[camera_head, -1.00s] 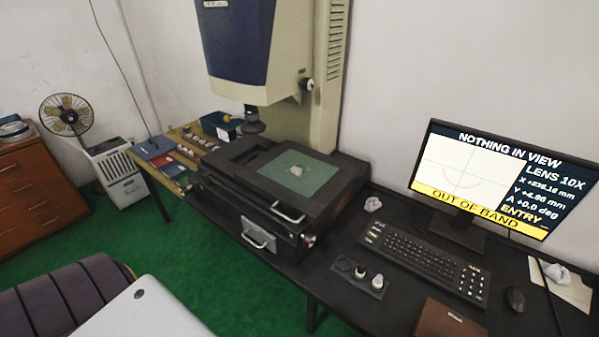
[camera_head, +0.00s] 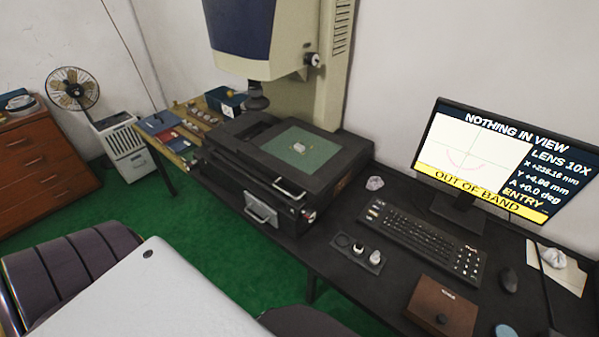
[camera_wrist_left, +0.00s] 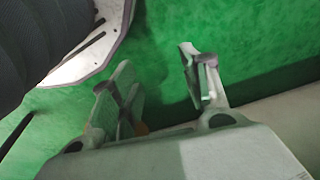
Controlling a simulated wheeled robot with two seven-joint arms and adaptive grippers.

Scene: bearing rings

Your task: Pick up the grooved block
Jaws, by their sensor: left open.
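A small pale grey block (camera_head: 299,147) sits on the green plate (camera_head: 318,158) of the measuring machine's stage in the head view. It is too small there to make out a groove. My left gripper (camera_wrist_left: 158,68) shows in the left wrist view with its two fingers apart and nothing between them. Green floor lies beyond the fingertips, and the block is not in that view. Neither gripper shows in the head view.
The blue and cream machine head (camera_head: 240,35) hangs above the stage. A monitor (camera_head: 500,160), a keyboard (camera_head: 425,240) and a brown box (camera_head: 441,305) are on the dark bench at right. A striped chair (camera_head: 75,268) stands at lower left.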

